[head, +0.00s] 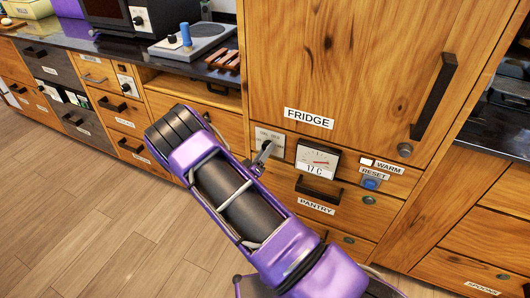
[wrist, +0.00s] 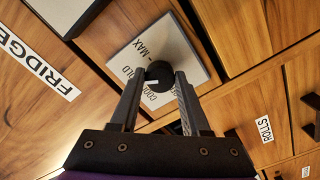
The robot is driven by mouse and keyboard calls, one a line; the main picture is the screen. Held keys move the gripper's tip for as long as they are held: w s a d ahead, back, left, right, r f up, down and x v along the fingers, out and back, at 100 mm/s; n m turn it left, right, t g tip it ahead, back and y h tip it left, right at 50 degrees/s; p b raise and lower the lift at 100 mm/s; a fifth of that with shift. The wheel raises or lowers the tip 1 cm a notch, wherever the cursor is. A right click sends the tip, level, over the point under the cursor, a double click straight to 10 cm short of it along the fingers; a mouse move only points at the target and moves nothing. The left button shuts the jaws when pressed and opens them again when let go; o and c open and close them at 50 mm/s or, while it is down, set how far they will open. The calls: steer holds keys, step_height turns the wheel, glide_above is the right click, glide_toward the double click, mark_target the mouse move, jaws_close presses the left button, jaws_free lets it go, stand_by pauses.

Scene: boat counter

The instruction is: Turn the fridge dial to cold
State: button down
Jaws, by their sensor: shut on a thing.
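The fridge dial (wrist: 159,74) is a round black knob on a pale square plate (wrist: 140,60) with printed words, partly readable as COOL, COLD and MAX. My gripper (wrist: 159,80) has its two fingers on either side of the knob and is shut on it. In the head view my gripper (head: 265,150) reaches the plate (head: 270,138) below the FRIDGE label, and the knob is mostly hidden by the fingers. A small white mark shows on the knob. I cannot tell which word it points to.
A gauge (head: 317,162) reading about 17 C is right of the plate. A blue RESET button (head: 371,183) and a lamp labelled WARM (head: 366,162) are further right. The PANTRY drawer handle (head: 319,189) sticks out below. The fridge door handle (head: 434,95) is above right.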

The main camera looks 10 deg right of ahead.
steer(key=shift+c, duration=1.9)
jaws_free()
steer(key=shift+s+a, duration=0.1)
steer(key=v, duration=1.7)
